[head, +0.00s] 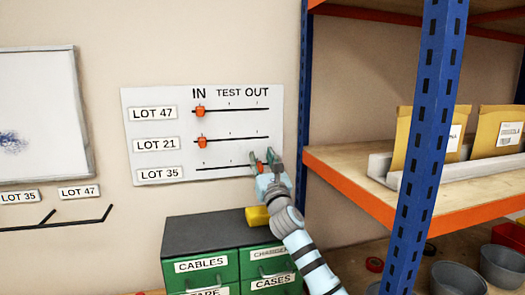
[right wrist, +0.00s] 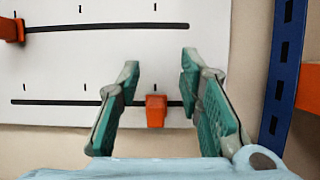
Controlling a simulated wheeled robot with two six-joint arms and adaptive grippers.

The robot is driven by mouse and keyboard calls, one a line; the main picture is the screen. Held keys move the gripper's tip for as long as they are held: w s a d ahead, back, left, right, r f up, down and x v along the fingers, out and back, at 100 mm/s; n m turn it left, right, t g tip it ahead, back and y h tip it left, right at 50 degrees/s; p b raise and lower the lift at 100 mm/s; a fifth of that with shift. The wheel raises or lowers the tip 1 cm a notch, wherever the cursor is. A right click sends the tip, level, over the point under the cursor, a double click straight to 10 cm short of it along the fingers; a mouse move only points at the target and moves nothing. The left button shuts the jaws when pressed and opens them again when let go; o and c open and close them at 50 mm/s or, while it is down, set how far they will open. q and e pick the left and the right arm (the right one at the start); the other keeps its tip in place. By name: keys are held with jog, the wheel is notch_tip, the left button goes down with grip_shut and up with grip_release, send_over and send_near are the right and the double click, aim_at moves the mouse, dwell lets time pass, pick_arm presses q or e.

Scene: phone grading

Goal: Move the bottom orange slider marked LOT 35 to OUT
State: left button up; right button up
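The white board (head: 150,98) on the wall has three rails, with columns IN, TEST and OUT. The bottom orange slider (right wrist: 156,111) is on the LOT 35 (head: 158,174) rail, directly below the rightmost tick, under OUT. In the head view it is mostly hidden by my right gripper (head: 264,159). In the right wrist view that gripper (right wrist: 159,85) is open, one finger on each side of the slider, with gaps to both. The LOT 47 slider (head: 200,111) and LOT 21 slider (head: 201,143) are at IN. My left gripper is not in view.
A blue shelf post (head: 305,90) and orange-edged shelf (head: 350,186) stand right of the board. A green drawer cabinet (head: 202,280) with a yellow object (head: 257,216) on top is below. A whiteboard (head: 40,110) hangs at left.

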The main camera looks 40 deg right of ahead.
notch_tip(320, 180, up, 7)
jog(key=shift+r, duration=0.15)
dwell(0.4)
